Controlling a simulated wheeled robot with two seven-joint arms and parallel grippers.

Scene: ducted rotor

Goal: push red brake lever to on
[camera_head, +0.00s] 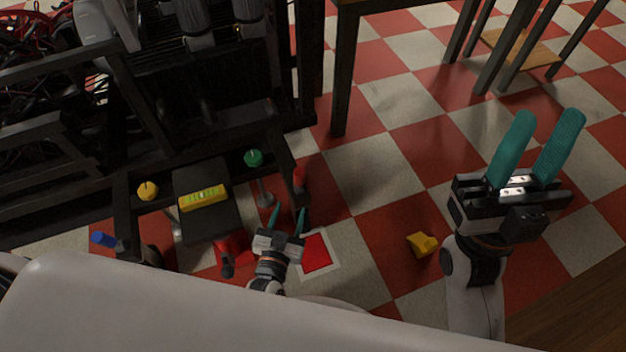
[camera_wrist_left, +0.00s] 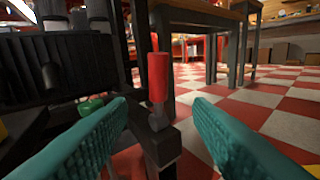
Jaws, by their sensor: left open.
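The red brake lever (camera_head: 299,178) stands at the right end of the dark machine frame in the head view. In the left wrist view its red handle (camera_wrist_left: 158,77) is upright on a short grey stem above a dark bracket, ahead of and between the fingers. My left gripper (camera_head: 288,213) is open and empty, with its teal fingers just short of the lever; I see no contact. Its fingers also fill both sides of the left wrist view (camera_wrist_left: 160,118). My right gripper (camera_head: 548,122) is open and empty, raised at the right, away from the lever.
Beside the lever are a green knob (camera_head: 253,158), a yellow knob (camera_head: 148,191), a yellow level-like piece (camera_head: 204,198) and a blue handle (camera_head: 104,239). A yellow block (camera_head: 422,243) lies on the checkered floor.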

